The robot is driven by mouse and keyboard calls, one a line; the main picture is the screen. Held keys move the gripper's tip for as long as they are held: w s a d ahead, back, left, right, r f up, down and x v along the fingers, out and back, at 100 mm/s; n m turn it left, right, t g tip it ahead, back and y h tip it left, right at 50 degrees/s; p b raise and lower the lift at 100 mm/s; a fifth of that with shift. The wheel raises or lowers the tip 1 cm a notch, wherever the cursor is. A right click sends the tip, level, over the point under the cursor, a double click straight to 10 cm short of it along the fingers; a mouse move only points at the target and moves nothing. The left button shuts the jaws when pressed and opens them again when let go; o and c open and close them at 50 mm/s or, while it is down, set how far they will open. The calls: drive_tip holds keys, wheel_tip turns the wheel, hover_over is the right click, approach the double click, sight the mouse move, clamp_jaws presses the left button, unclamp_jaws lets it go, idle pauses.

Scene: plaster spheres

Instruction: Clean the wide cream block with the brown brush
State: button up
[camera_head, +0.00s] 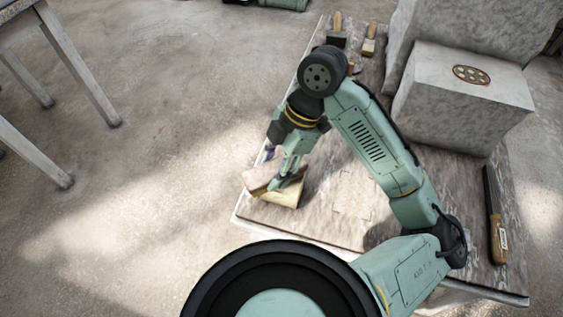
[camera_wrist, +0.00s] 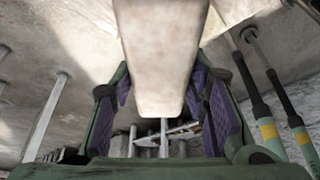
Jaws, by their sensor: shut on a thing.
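My gripper (camera_head: 284,182) is low over the near left corner of the worktable. It is shut on a pale brown piece (camera_head: 260,180), which looks like the brown brush, though no bristles can be made out. In the wrist view a pale, blunt-ended, tapering part (camera_wrist: 162,60) shows between my purple-padded fingers. A cream block (camera_head: 288,197) lies under and beside my fingers, partly hidden by them. The held piece overlaps it in the picture; whether they touch cannot be told.
Two wooden-handled brushes (camera_head: 337,24) (camera_head: 369,40) lie at the table's back. A large grey stone block (camera_head: 455,100) stands at right, with a long dark tool with a brown handle (camera_head: 498,238) near the right edge. The worktable (camera_head: 350,190) is bare in the middle.

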drive_tip(key=shift+w+d+b, duration=0.15)
drive_tip(key=shift+w+d, duration=0.2)
drive_tip(key=shift+d, duration=0.3)
drive_tip(key=shift+w+d+b, duration=0.1)
drive_tip(key=shift+w+d, duration=0.2)
drive_tip(key=shift+d, duration=0.3)
drive_tip(key=shift+w+d+b, duration=0.15)
drive_tip(key=shift+w+d, duration=0.2)
drive_tip(key=shift+d, duration=0.3)
drive_tip(key=shift+s+a, duration=0.1)
drive_tip(key=shift+a, duration=0.05)
drive_tip(key=shift+s+a+p, duration=0.1)
drive_tip(key=shift+s+a, duration=0.2)
drive_tip(key=shift+a, duration=0.3)
drive_tip(key=shift+s+a+p, duration=0.15)
drive_tip(key=shift+s+a, duration=0.15)
drive_tip(key=shift+a, duration=0.35)
drive_tip(key=shift+s+a+p, duration=0.1)
drive_tip(key=shift+s+a, duration=0.2)
drive_tip(key=shift+a, duration=0.3)
drive_tip(key=shift+w+d+r+p, duration=0.25)
drive_tip(key=shift+d+r, duration=0.1)
drive_tip(key=shift+d, duration=0.2)
drive_tip(key=shift+w+d+r+p, duration=0.25)
drive_tip(key=shift+d+r, duration=0.1)
drive_tip(key=shift+d, duration=0.15)
